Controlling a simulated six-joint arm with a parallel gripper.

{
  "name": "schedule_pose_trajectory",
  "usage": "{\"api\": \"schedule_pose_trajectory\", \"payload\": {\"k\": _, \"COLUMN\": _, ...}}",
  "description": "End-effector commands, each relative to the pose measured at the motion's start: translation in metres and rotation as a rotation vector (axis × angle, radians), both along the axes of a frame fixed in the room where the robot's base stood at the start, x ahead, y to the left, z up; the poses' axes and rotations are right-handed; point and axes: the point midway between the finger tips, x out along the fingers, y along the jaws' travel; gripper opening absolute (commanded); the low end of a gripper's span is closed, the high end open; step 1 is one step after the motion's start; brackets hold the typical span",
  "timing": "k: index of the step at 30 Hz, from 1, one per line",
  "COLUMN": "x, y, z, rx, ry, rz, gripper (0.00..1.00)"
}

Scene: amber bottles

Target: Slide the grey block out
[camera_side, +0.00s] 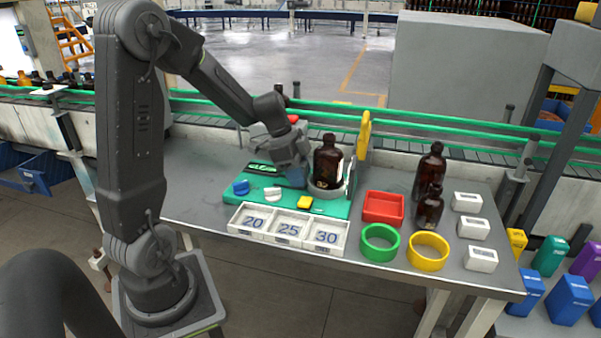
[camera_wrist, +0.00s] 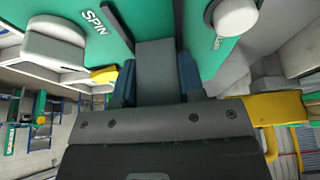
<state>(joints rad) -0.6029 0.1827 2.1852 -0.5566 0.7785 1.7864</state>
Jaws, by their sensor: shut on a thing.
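The grey block (camera_wrist: 156,62) sits between the blue fingertips of my gripper (camera_wrist: 158,85) in the wrist view, and the fingers are shut on it. It lies against the green board (camera_wrist: 95,30), which carries the word SPIN. In the side view my gripper (camera_side: 291,176) is low over the green board (camera_side: 240,197), just left of an amber bottle (camera_side: 327,158). The bottle stands upright in a grey round holder (camera_side: 322,191). The block is hidden by my gripper in the side view, so I cannot tell how far it sits in the board.
White trays (camera_side: 287,230) marked 20, 25 and 30 stand in front of the board. A red tray (camera_side: 383,208), green ring (camera_side: 380,243), yellow ring (camera_side: 428,251), two more amber bottles (camera_side: 431,172) and white boxes (camera_side: 473,228) are to the right. A yellow upright (camera_side: 363,137) stands behind the holder.

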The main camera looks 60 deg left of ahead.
Motion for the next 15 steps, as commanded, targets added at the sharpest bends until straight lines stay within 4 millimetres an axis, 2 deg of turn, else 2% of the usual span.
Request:
{"api": "schedule_pose_trajectory", "payload": {"k": 1, "x": 0.003, "y": -0.004, "z": 0.001, "rx": -0.008, "ry": -0.004, "rz": -0.009, "gripper": 0.07}}
{"api": "schedule_pose_trajectory", "payload": {"k": 3, "x": 0.003, "y": -0.005, "z": 0.001, "rx": -0.008, "ry": -0.004, "rz": -0.009, "gripper": 0.0}}
{"api": "schedule_pose_trajectory", "payload": {"k": 8, "x": 0.002, "y": -0.003, "z": 0.001, "rx": -0.009, "ry": -0.005, "rz": -0.008, "gripper": 0.0}}
{"api": "schedule_pose_trajectory", "payload": {"k": 15, "x": -0.021, "y": 0.021, "z": 0.002, "rx": -0.007, "ry": -0.005, "rz": -0.005, "gripper": 0.0}}
